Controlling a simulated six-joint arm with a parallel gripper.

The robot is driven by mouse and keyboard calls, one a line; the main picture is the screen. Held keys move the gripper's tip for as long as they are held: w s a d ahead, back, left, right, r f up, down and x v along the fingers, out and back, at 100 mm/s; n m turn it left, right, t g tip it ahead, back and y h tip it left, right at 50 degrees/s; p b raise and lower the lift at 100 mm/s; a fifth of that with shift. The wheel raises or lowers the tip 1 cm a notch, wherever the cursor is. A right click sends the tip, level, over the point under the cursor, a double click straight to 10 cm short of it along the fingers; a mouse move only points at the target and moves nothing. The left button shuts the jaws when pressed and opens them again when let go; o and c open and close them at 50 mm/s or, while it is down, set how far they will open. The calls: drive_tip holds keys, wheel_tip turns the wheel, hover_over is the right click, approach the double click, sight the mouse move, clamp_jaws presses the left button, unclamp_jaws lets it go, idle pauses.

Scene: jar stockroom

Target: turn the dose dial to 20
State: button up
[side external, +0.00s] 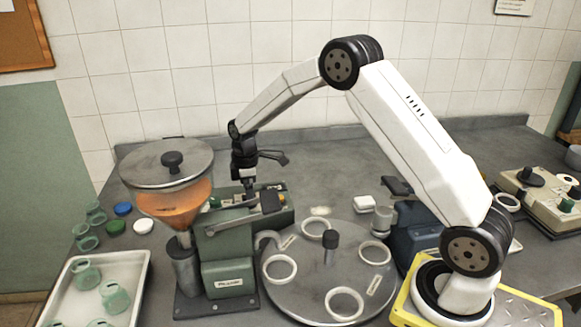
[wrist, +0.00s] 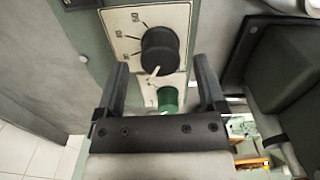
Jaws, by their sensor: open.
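The dose dial (wrist: 160,50) is a round black knob on a cream panel (wrist: 125,20) in the wrist view. Its white pointer line points down and slightly left in the picture. Small scale numbers run along the panel's left and upper part, too blurred to read surely. My gripper (wrist: 161,64) is open, with one finger on each side just below the knob; I cannot tell whether either touches it. In the side view my gripper (side external: 246,186) hangs behind the green dosing machine (side external: 228,250), and the dial is hidden there.
A green button (wrist: 168,98) sits below the dial, between my fingers. A hopper of orange contents (side external: 172,205) stands left of the machine, and a turntable with white rings (side external: 300,299) stands right. A tray with green jars (side external: 73,262) is at the front left.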

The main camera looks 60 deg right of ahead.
drive_tip(key=shift+r, duration=2.8)
drive_tip(key=shift+s+a+r+m, duration=0.1)
drive_tip(key=shift+s+m, duration=0.05)
drive_tip(key=shift+s, duration=0.25)
drive_tip(key=shift+s+a+r+m, duration=0.1)
drive_tip(key=shift+s+m, duration=0.05)
drive_tip(key=shift+s, duration=0.25)
drive_tip(key=s+a+m+t, duration=0.1)
drive_tip(key=s+a+m, duration=0.3)
drive_tip(key=s, duration=0.7)
drive_tip(key=s+a+f+m+t, duration=0.1)
drive_tip(key=s+a+m, duration=0.2)
drive_tip(key=s, duration=0.8)
drive_tip(key=shift+s+a+f+m+t, duration=0.15)
drive_tip(key=shift+a+f+m+t, duration=0.15)
drive_tip(key=shift+m, duration=0.8)
